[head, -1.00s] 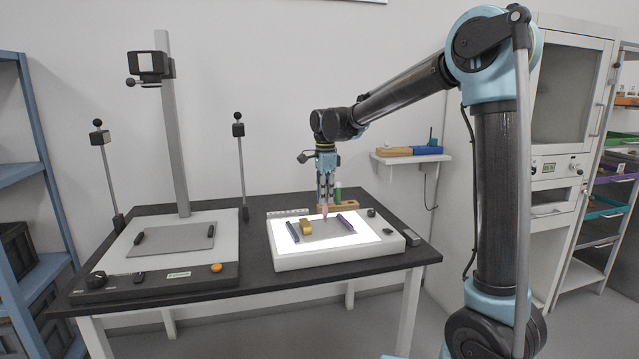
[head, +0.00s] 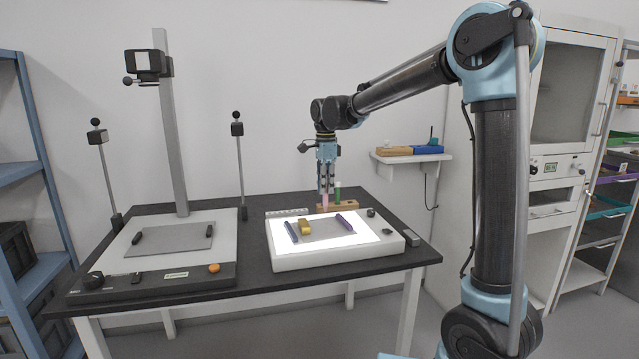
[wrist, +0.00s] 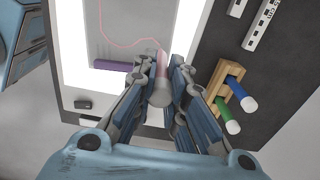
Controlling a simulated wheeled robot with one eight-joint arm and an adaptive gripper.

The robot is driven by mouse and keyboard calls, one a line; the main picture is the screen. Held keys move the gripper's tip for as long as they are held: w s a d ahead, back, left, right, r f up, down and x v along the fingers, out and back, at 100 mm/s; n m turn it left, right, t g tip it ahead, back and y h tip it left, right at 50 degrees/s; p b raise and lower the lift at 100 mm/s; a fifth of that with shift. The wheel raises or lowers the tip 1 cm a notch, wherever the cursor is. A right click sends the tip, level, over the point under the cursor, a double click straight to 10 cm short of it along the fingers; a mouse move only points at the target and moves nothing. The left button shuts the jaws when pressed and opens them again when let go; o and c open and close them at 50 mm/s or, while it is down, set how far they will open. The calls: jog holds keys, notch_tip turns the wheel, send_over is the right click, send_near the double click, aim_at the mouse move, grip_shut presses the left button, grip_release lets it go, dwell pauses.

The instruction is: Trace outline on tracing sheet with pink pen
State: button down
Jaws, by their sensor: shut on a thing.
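My gripper (head: 326,190) is shut on the pink pen (head: 325,201), which points down at the back edge of the light box. In the wrist view the pen (wrist: 160,92) sits between the two fingers, its pale end toward the camera. The tracing sheet (head: 325,230) lies grey on the lit panel. A thin pink line (wrist: 130,43) runs across the sheet in the wrist view. I cannot tell whether the pen tip touches anything. A wooden pen holder (head: 350,207) stands behind the box, with a green pen (head: 338,190) and a blue pen (wrist: 236,91) in it.
A copy stand (head: 172,120) fills the table's left side. A wall shelf (head: 412,158) is at the back right.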

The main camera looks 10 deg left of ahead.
jog(key=shift+r, duration=2.6)
jog(key=shift+w, duration=0.1)
